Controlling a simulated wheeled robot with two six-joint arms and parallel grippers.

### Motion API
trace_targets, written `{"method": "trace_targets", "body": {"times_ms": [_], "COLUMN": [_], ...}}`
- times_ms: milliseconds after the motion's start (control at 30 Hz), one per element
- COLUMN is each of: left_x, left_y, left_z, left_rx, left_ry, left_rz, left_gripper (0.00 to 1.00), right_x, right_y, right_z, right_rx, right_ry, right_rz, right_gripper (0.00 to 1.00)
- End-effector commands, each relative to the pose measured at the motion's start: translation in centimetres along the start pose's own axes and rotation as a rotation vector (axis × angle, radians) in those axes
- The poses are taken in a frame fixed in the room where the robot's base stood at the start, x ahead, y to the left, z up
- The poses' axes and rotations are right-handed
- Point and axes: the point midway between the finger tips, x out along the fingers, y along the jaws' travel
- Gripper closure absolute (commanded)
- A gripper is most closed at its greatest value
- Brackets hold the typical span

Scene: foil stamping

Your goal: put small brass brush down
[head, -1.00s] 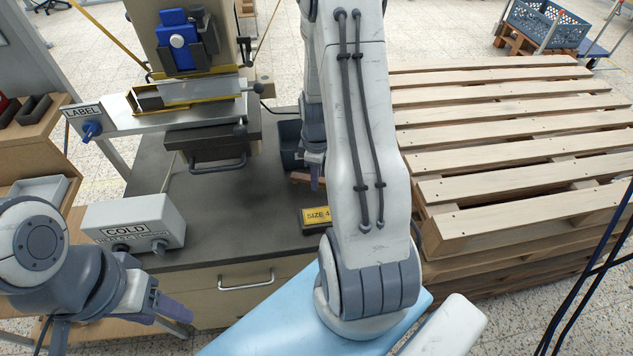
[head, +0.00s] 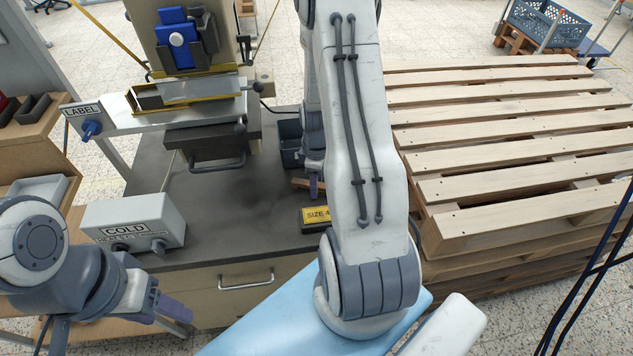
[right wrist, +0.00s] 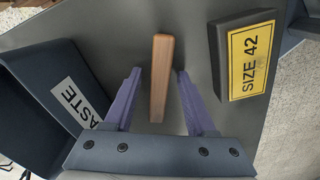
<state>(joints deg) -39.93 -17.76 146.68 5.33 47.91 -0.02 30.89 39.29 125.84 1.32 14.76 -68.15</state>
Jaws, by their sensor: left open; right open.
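The small brass brush shows in the right wrist view as a plain wooden handle (right wrist: 161,80) on the dark bench top. No bristles can be made out. My right gripper (right wrist: 158,90) is open, with one purple finger on each side of the handle and a gap to both. In the head view the brush (head: 300,183) is a small brown patch, mostly hidden by my right arm. My left gripper (head: 172,312) is open and empty at the lower left, in front of the bench and away from the brush.
A dark block labelled SIZE 42 (right wrist: 245,55) lies right of the brush. A dark waste bin (right wrist: 75,95) stands to its left. The stamping press (head: 190,90) and the COLD box (head: 135,225) stand on the bench, with bare bench top (head: 235,205) between. A pallet stack (head: 520,180) is at right.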

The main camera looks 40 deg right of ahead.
Motion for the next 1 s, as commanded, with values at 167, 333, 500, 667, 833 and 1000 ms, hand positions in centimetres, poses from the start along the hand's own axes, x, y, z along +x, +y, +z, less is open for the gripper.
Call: {"method": "trace_targets", "body": {"times_ms": [167,333,500,667,833,1000], "left_x": [-0.3,-0.5,-0.6,-0.7,-0.8,-0.8], "left_y": [0.0,0.0,0.1,0.1,0.1,0.1], "left_z": [0.0,0.0,0.0,0.0,0.0,0.0], "left_rx": [0.000,0.000,0.000,0.000,0.000,0.000], "left_ry": [0.000,0.000,0.000,0.000,0.000,0.000], "left_rz": [0.000,0.000,0.000,0.000,0.000,0.000], "left_gripper": [0.44,0.44,0.44,0.44,0.44,0.44], "right_x": [-2.2,-5.9,-9.4,-11.4,-12.2,-12.5], "right_y": [0.1,0.1,0.1,0.1,0.0,-0.4], "right_z": [-0.1,-0.1,-0.1,0.0,0.0,-0.5], "right_rx": [0.000,0.000,0.000,0.000,0.000,-0.004], "right_ry": [0.002,0.003,0.002,0.001,0.000,0.001], "right_rz": [0.005,0.007,0.006,0.003,0.001,0.001], "right_gripper": [0.44,0.44,0.44,0.44,0.44,0.44]}}
